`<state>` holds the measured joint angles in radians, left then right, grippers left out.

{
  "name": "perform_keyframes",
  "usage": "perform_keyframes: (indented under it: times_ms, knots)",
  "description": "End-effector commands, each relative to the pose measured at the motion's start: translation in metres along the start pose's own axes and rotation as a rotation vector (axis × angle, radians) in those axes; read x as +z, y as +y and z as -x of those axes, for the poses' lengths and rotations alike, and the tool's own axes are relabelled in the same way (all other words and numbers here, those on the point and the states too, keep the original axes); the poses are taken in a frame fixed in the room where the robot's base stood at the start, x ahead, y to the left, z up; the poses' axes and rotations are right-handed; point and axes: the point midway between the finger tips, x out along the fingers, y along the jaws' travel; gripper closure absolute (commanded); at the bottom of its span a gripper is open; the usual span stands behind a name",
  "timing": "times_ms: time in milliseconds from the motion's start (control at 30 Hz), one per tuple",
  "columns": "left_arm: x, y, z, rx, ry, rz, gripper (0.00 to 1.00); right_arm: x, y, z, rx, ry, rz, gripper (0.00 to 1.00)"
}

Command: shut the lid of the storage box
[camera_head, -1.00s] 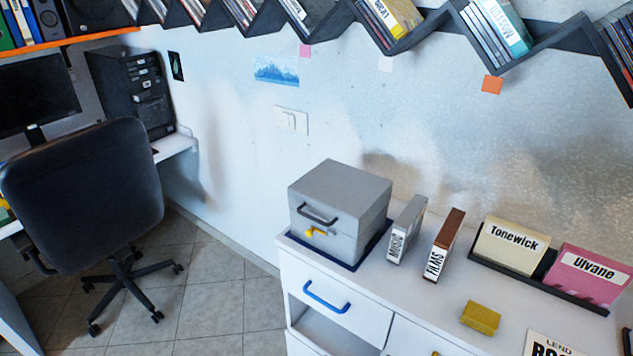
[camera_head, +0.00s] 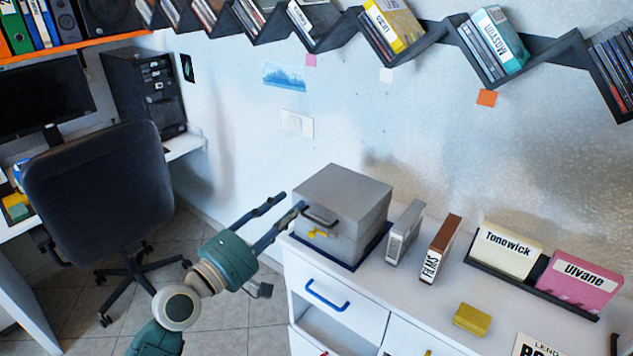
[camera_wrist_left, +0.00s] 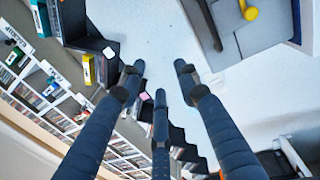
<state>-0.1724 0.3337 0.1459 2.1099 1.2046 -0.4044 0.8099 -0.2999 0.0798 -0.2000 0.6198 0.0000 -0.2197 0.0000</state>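The grey storage box (camera_head: 362,232) stands on a dark blue mat (camera_head: 372,250) at the left end of the white cabinet. Its grey lid (camera_head: 345,185) lies level on top, and no gap shows under it. A dark handle (camera_head: 321,216) and a yellow latch (camera_head: 318,233) are on the front. My left gripper (camera_head: 293,200) is open and empty, its fingertips at the left of the box front, close to the handle. Whether they touch is unclear. The left wrist view shows its spread fingers (camera_wrist_left: 160,78) and the box's yellow latch (camera_wrist_left: 249,12). My right gripper is not in view.
A grey case (camera_head: 404,232) and a brown case (camera_head: 440,248) stand right of the box. A black rack holds cream (camera_head: 503,247) and pink (camera_head: 578,282) boxes. A yellow block (camera_head: 472,319) lies in front. An office chair (camera_head: 98,190) stands left. Zigzag shelves (camera_head: 430,50) hang above.

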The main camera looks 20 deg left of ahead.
Motion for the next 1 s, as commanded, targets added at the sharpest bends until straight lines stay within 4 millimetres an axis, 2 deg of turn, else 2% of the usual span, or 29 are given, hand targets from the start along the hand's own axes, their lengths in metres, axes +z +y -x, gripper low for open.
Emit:
perform_keyframes:
  times_ms: [167, 400, 600, 767, 1000]
  knots:
    - [0.0, 0.004, -0.024, 0.004, 0.0, 0.004, 0.67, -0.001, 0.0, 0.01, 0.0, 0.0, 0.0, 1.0]
    - [0.0, 0.003, -0.07, 0.001, 0.001, 0.003, 0.67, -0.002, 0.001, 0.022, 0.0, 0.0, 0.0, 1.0]
    - [-0.001, 0.001, -0.097, 0.0, 0.001, 0.001, 0.67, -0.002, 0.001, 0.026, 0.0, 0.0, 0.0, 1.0]
    - [0.0, -0.001, -0.105, -0.001, 0.001, -0.001, 0.67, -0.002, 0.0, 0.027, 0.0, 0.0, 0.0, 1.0]
    - [0.0, -0.001, -0.105, -0.001, 0.001, -0.002, 0.67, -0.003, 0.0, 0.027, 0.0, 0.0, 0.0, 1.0]
